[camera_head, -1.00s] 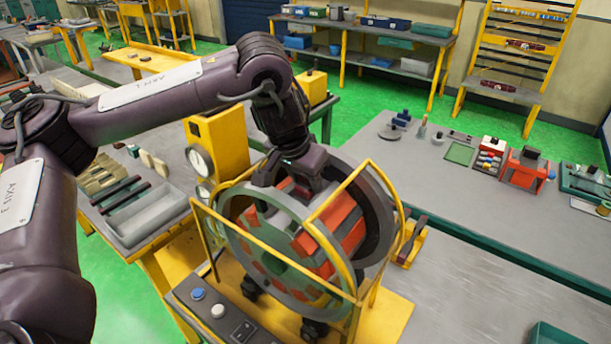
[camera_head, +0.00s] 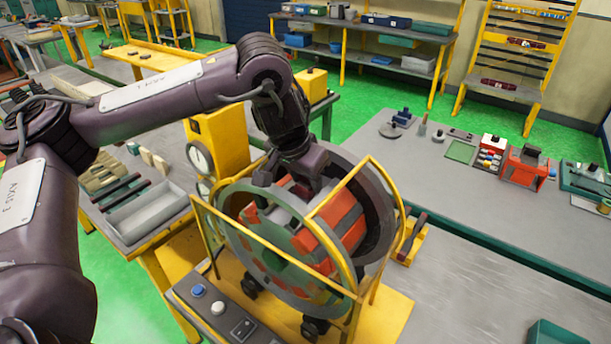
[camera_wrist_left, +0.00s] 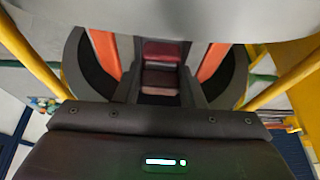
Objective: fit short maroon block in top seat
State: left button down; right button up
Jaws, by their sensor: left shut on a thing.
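The stator (camera_head: 375,225) is a dark ring with red-orange blocks (camera_head: 340,215) around its inside, held in a yellow frame. My left gripper (camera_head: 303,190) reaches down into the top of the stator. In the left wrist view, a maroon block (camera_wrist_left: 162,52) sits between the two fingers, and the left gripper (camera_wrist_left: 162,80) is shut on it. A second, paler reddish surface (camera_wrist_left: 160,80) shows just below it. Orange strips (camera_wrist_left: 212,62) stand to each side. The top seat is largely hidden by the gripper in the head view. My right gripper is not in view.
The yellow guard bars (camera_head: 345,190) rise close around the gripper. A control panel with blue and white buttons (camera_head: 218,308) is in front. A grey tray (camera_head: 148,212) lies on the left bench. The right bench (camera_head: 480,205) has free room.

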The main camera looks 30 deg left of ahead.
pick_arm(q)
jog(key=c, duration=0.9)
grip_release()
jog(key=shift+c, duration=0.2)
jog(key=shift+o, duration=0.4)
jog(key=shift+f, duration=0.1)
jog(key=p+v, duration=0.1)
jog(key=v, duration=0.6)
jog(key=shift+r+p, duration=0.35)
jog(key=shift+r, duration=0.05)
